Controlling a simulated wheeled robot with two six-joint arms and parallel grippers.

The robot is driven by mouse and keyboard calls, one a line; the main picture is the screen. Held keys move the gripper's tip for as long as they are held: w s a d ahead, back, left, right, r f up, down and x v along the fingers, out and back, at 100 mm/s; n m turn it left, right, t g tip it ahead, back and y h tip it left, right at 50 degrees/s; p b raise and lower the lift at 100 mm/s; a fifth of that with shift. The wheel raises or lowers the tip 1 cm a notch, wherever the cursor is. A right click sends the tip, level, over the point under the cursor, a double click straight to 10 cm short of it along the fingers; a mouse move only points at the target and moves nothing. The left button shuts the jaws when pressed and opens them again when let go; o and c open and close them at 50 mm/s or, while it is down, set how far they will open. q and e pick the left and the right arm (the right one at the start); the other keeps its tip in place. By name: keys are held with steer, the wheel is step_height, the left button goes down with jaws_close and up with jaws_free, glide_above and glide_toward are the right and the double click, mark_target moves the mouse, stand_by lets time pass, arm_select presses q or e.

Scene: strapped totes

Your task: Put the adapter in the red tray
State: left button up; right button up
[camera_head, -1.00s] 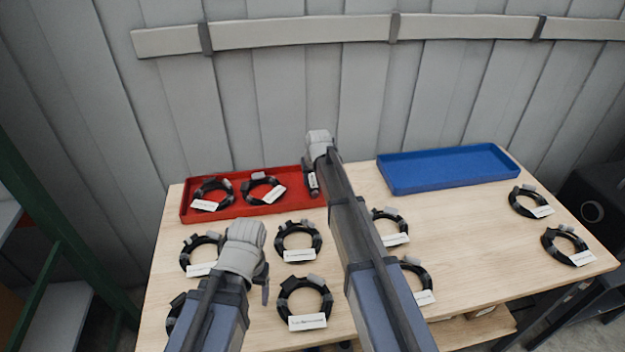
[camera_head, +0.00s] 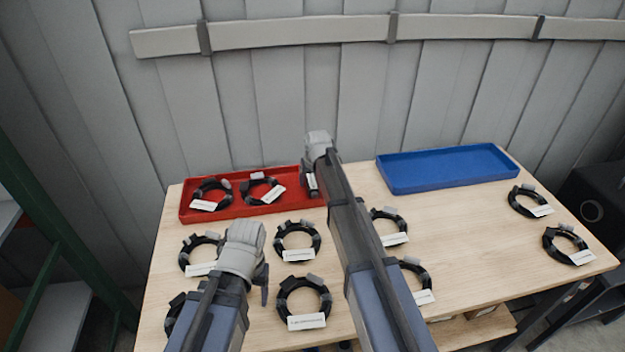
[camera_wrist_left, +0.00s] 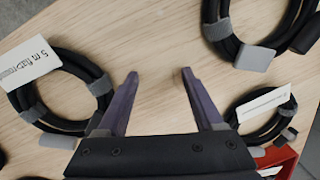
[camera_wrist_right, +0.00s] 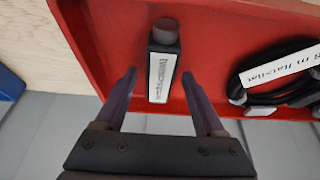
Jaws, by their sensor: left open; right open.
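The adapter, a small black block with a white label, lies on the floor of the red tray (camera_head: 240,212) at its right end, as the right wrist view shows the adapter (camera_wrist_right: 163,62) inside the tray (camera_wrist_right: 105,40). My right gripper (camera_wrist_right: 159,74) is open over it, with a fingertip on either side in the picture and no clear contact. In the head view my right arm partly hides that end of the tray. My left gripper (camera_wrist_left: 159,73) is open and empty above bare wood among coiled cables.
Two labelled cable coils (camera_head: 212,193) lie in the red tray's left and middle. Several more coils (camera_head: 298,241) are spread over the wooden table (camera_head: 465,255). An empty blue tray (camera_head: 450,170) stands at the back right. A grey wall (camera_head: 270,110) rises behind.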

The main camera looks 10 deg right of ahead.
arm_select(q)
steer(key=shift+a+r+p, duration=0.2)
steer(key=shift+r+p, duration=0.35)
steer(key=shift+p, duration=0.15)
arm_select(e)
steer(key=shift+w+a+r, duration=0.1)
steer(key=shift+w+r, duration=0.05)
steer(key=shift+r, duration=0.35)
steer(key=p+v, duration=1.1)
steer(key=v, duration=0.1)
arm_select(q)
step_height(320, 180, up, 11)
steer(key=shift+d, duration=0.15)
arm_select(e)
steer(key=s+a+n+g, duration=0.2)
steer(key=s+a, duration=0.3)
steer(key=s, duration=1.1)
steer(key=s+a+f+n+g+h, duration=0.1)
steer(key=s+a, duration=0.4)
steer(key=s, duration=1.1)
steer(key=shift+s+f+n+g, duration=0.3)
steer(key=shift+s+n+g, duration=0.1)
steer(key=shift+g, duration=0.5)
steer(key=shift+a, duration=0.1)
